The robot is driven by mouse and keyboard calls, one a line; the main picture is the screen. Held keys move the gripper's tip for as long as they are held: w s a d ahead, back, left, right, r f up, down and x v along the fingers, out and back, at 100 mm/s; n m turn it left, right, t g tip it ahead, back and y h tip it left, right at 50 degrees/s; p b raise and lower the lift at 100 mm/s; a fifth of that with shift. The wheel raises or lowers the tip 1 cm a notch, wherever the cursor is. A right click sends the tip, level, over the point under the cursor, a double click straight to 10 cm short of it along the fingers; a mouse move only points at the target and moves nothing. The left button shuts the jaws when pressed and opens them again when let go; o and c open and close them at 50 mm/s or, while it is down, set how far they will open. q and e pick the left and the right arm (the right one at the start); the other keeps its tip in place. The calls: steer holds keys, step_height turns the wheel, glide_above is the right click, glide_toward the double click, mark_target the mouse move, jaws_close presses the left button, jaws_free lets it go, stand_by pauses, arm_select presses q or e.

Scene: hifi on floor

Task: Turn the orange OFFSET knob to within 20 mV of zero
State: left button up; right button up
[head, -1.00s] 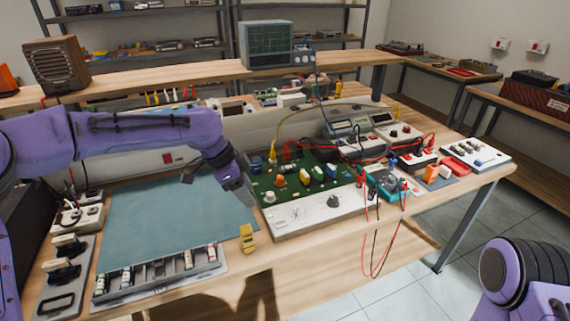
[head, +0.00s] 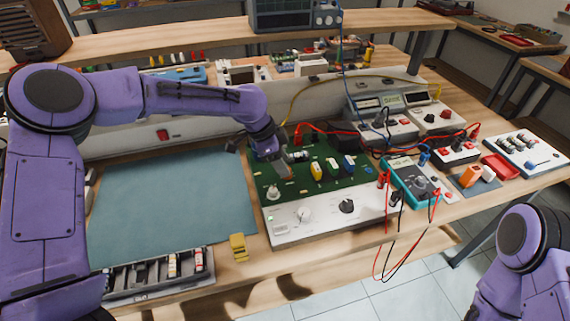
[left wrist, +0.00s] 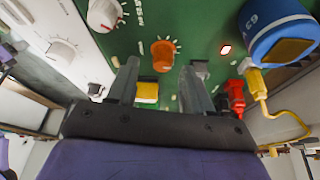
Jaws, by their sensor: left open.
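The orange knob (left wrist: 163,55) stands on the green circuit board in the left wrist view, with white marks around it. My left gripper (left wrist: 160,70) is open, and its two fingers point toward the board on either side of the knob's line; no contact shows. In the head view the left gripper (head: 281,168) is low over the back left of the green board (head: 305,190) and hides the orange knob. The teal multimeter (head: 405,178) lies right of the board with leads plugged in; its reading is too small to read. My right gripper is out of view.
A white knob (head: 273,192) stands near the board's front left. The white front panel carries another white knob (head: 304,214) and a black knob (head: 347,206). Yellow and blue parts stand right of the gripper. Red and black leads hang over the table's front edge. The blue-green mat (head: 170,205) is clear.

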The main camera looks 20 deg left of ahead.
arm_select(q)
steer(key=x, duration=0.2)
steer(key=shift+w+f, duration=0.3)
steer(key=shift+w, duration=0.05)
steer(key=shift+s+r, duration=0.1)
steer(key=shift+s, duration=0.2)
steer(key=shift+w, duration=0.1)
jaws_close()
steer(key=shift+r+n+t+p, duration=0.15)
steer(key=shift+n+t+p, duration=0.25)
steer(key=shift+n+p, duration=0.95)
steer(key=shift+d+n+t+y+p, duration=0.1)
steer(key=shift+n+t+y+p, duration=0.4)
steer(key=shift+n+p, duration=0.8)
steer(key=shift+f+n, duration=0.2)
steer(key=shift+n, duration=0.15)
jaws_free()
